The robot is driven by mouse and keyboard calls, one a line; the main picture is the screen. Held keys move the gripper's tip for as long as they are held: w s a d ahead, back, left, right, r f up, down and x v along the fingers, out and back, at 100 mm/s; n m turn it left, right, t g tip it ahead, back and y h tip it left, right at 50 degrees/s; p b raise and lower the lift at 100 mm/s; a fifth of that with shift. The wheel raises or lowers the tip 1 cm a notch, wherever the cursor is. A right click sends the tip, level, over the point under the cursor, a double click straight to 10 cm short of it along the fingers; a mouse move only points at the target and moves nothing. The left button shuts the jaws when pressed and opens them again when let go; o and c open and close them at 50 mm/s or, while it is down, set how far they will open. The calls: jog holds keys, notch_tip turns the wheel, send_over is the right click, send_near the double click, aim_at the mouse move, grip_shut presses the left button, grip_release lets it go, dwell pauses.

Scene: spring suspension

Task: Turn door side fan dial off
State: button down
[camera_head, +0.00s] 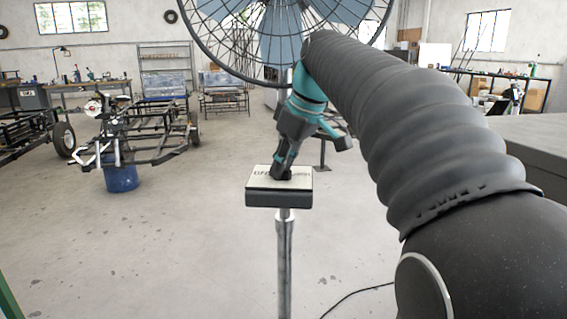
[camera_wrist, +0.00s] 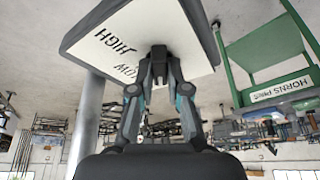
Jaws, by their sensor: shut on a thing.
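The fan control box (camera_head: 279,198) is on top of a metal pole (camera_head: 285,260) in front of a large blue-bladed fan (camera_head: 290,35). My gripper (camera_head: 283,172) reaches down to the top face of the box. In the wrist view the white panel (camera_wrist: 120,25) shows the words HIGH and LOW, upside down. My gripper (camera_wrist: 160,62) is shut on the dial at the panel there. The dial is mostly hidden between the fingers, so its setting cannot be read.
A vehicle frame (camera_head: 145,140) and a blue barrel (camera_head: 121,172) stand to the left. A grey surface (camera_head: 535,145) is at the right. A cable (camera_head: 355,292) lies on the floor right of the pole. Floor around the pole is otherwise clear. A green frame (camera_wrist: 262,60) shows in the wrist view.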

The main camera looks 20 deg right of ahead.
jog(key=c, duration=1.1)
grip_release()
jog(key=shift+c, duration=0.2)
jog(key=v, duration=1.2)
jog(key=s+a+f+m+h, duration=0.1)
jog(key=s+f+m, duration=0.1)
jog(key=s+f, duration=0.4)
jog(key=s+a+f+m+t+h, duration=0.1)
jog(key=s+f+m, duration=0.2)
jog(key=s+f, duration=0.4)
jog(key=s+a+f+m+t, duration=0.1)
jog(key=s+f+m, duration=0.2)
jog(key=f, duration=1.7)
jog(key=s, duration=0.3)
jog(key=shift+s+h, duration=0.35)
jog(key=shift+h, duration=0.05)
